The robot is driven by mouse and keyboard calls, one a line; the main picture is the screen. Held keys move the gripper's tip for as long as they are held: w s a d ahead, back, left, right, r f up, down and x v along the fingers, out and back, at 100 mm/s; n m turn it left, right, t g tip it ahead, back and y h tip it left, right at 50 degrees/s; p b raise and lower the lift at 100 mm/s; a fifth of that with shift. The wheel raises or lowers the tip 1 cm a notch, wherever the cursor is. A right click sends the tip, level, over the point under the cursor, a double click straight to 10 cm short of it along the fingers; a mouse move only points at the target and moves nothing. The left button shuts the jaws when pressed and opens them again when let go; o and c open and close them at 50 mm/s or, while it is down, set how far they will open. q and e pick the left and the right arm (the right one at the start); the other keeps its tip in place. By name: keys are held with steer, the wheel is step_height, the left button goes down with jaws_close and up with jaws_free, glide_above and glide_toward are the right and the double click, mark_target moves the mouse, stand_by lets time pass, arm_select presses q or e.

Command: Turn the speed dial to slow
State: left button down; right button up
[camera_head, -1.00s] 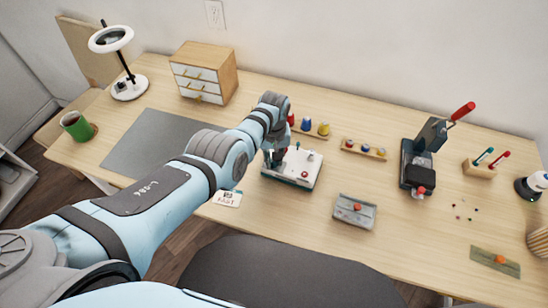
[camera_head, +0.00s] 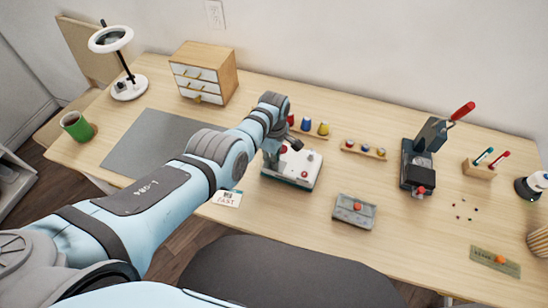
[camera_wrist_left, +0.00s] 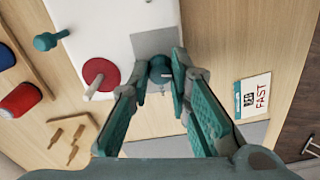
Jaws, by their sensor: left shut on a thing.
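The white sewing machine (camera_head: 300,172) sits on the table near the middle in the head view. My left gripper (camera_head: 273,158) reaches down at its left end. In the left wrist view, the teal round speed dial (camera_wrist_left: 160,72) with a pale mark sits between the fingertips of my left gripper (camera_wrist_left: 162,76), which is shut on it. The pale mark points to the right in that view. A card reading FAST (camera_wrist_left: 254,95) lies beside the machine; it also shows in the head view (camera_head: 227,198). My right gripper is not in view.
A red wheel with a pale handle (camera_wrist_left: 98,76) is close to my left fingers. Coloured spools (camera_head: 307,125) stand behind the machine. A grey mat (camera_head: 150,140) lies left. A grey box (camera_head: 354,211) stands to the right, with bare tabletop around it.

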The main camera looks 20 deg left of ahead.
arm_select(q)
steer(key=shift+n, duration=1.2)
steer(key=shift+s, duration=0.1)
steer(key=c, duration=1.5)
jaws_free()
steer(key=shift+o, duration=0.2)
steer(key=shift+r, duration=0.3)
step_height(320, 180, up, 11)
steer(key=shift+r, duration=0.2)
